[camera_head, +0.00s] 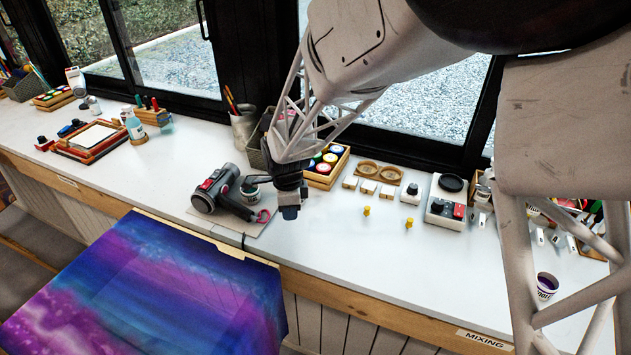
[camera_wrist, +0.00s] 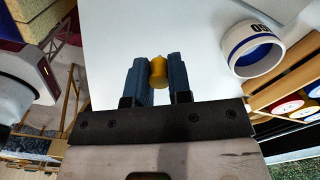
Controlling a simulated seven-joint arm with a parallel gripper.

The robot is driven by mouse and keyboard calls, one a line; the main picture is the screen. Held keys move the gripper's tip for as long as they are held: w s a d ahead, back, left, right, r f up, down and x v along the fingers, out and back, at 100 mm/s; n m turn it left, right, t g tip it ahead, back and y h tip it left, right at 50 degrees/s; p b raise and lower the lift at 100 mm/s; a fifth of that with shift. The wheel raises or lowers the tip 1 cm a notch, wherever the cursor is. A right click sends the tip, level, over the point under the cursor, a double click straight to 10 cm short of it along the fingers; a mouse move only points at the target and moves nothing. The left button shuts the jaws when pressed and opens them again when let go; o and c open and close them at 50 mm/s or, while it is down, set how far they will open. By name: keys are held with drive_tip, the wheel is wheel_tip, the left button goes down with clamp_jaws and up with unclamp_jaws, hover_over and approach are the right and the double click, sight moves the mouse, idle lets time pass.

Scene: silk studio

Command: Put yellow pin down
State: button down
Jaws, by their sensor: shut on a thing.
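My gripper (camera_head: 289,212) hangs over the white counter, just right of the grey hair dryer. In the wrist view its two blue fingers (camera_wrist: 161,82) are shut on a yellow pin (camera_wrist: 158,72). The pin's rounded body shows between the fingertips against the white counter surface. The held pin is hidden in the head view, and its height above the counter is hard to judge. Two other yellow pins stand on the counter to the right: one nearer my gripper (camera_head: 366,210) and one farther right (camera_head: 408,223).
A grey hair dryer (camera_head: 217,190) lies on a board to the left, beside a small white cup (camera_wrist: 254,50). A wooden tray of coloured jars (camera_head: 329,180) stands behind my gripper. Coloured silk (camera_head: 150,285) is stretched at the front left.

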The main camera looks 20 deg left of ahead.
drive_tip(key=shift+w+a+f, duration=0.2)
drive_tip(key=shift+w+a, duration=0.9)
drive_tip(key=shift+w, duration=0.05)
drive_tip(key=shift+f, duration=0.1)
drive_tip(key=shift+f, duration=1.65)
drive_tip(key=shift+f, duration=0.1)
drive_tip(key=c, duration=1)
unclamp_jaws()
drive_tip(key=shift+c, duration=0.2)
wheel_tip(320, 180, up, 12)
